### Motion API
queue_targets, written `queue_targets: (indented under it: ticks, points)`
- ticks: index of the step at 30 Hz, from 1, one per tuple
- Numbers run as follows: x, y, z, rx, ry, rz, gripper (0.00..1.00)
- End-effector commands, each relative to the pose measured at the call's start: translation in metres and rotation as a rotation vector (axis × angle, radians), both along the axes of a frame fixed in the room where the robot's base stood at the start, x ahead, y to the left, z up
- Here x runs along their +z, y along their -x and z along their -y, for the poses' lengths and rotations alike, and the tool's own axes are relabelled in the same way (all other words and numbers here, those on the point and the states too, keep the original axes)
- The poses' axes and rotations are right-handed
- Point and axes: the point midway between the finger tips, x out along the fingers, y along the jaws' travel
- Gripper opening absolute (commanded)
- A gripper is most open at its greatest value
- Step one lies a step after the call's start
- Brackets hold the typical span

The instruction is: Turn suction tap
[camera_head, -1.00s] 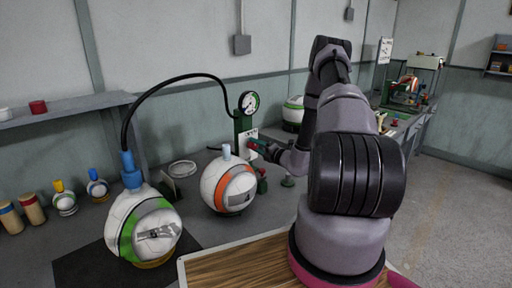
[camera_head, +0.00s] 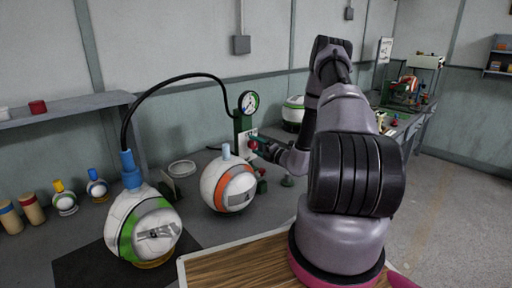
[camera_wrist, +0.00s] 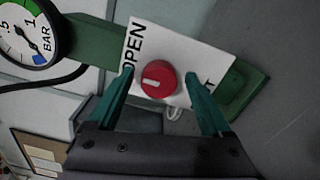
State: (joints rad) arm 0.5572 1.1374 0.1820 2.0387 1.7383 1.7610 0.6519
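The suction tap is a red round knob (camera_wrist: 153,86) with a white mark, on a white plate (camera_wrist: 205,50) lettered OPEN at one end; the lettering at the other end is mostly hidden, only a T showing. My gripper (camera_wrist: 160,73) is open, its two teal fingers on either side of the knob with small gaps. In the head view the knob (camera_head: 253,146) shows at my gripper's tip, on a green stand (camera_head: 242,124). A pressure gauge (camera_head: 249,103) tops the stand; its dial (camera_wrist: 28,32) shows partly in the wrist view.
A black hose (camera_head: 180,77) runs from the stand to a blue fitting (camera_head: 130,172) on a green-striped ball (camera_head: 122,222). An orange-striped ball (camera_head: 211,185) stands close in front of the stand. A wood-topped board (camera_head: 225,266) lies nearest me.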

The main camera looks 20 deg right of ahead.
Motion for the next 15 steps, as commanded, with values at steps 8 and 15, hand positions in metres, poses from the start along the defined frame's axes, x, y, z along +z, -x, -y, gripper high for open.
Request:
queue_targets:
  ticks: [8, 15]
  points:
    - [0.0, 0.01, 0.005, -0.002, -0.001, -0.001, 0.83]
    - [0.0, 0.053, 0.023, -0.005, -0.002, -0.003, 0.83]
